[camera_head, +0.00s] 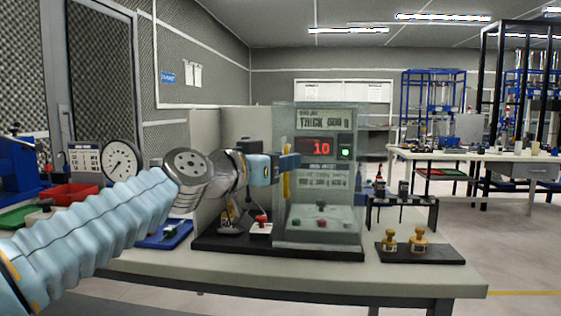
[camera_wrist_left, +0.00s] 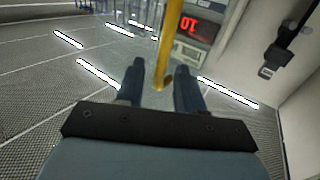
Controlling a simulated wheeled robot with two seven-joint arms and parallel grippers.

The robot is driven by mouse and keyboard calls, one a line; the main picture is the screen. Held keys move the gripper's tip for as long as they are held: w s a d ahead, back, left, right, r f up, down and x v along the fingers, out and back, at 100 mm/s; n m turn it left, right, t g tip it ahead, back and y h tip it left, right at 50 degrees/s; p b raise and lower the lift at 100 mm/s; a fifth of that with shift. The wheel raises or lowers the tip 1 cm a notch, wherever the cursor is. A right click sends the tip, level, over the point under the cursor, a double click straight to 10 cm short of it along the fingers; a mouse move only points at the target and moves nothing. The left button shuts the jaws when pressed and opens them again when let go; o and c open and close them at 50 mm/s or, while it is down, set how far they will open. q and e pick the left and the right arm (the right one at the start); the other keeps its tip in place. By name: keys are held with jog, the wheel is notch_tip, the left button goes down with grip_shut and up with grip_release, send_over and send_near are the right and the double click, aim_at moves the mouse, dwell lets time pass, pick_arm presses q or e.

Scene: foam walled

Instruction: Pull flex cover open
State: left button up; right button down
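The flex tester (camera_head: 318,160) stands on the table with a clear cover (camera_head: 318,228) over its front. The cover looks closed. A yellow handle (camera_head: 287,186) runs upright on the cover's left side; it also shows in the left wrist view (camera_wrist_left: 161,80). My left gripper (camera_head: 289,162) is at the upper part of this handle. In the left wrist view (camera_wrist_left: 159,85) its two fingers are apart, with the handle between them. A gap shows on the left of the handle; I cannot tell if the right finger touches it. My right gripper is not in view.
A black tray with brass weights (camera_head: 418,243) lies right of the tester. A blue tray (camera_head: 163,236), a round dial gauge (camera_head: 122,161) and a red bin (camera_head: 69,193) are at the left. A grey panel (camera_head: 205,135) stands behind my left wrist.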

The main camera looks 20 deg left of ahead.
pick_arm(q)
jog(key=b+v, duration=0.3)
jog(key=v, duration=1.1)
jog(key=shift+w, duration=0.1)
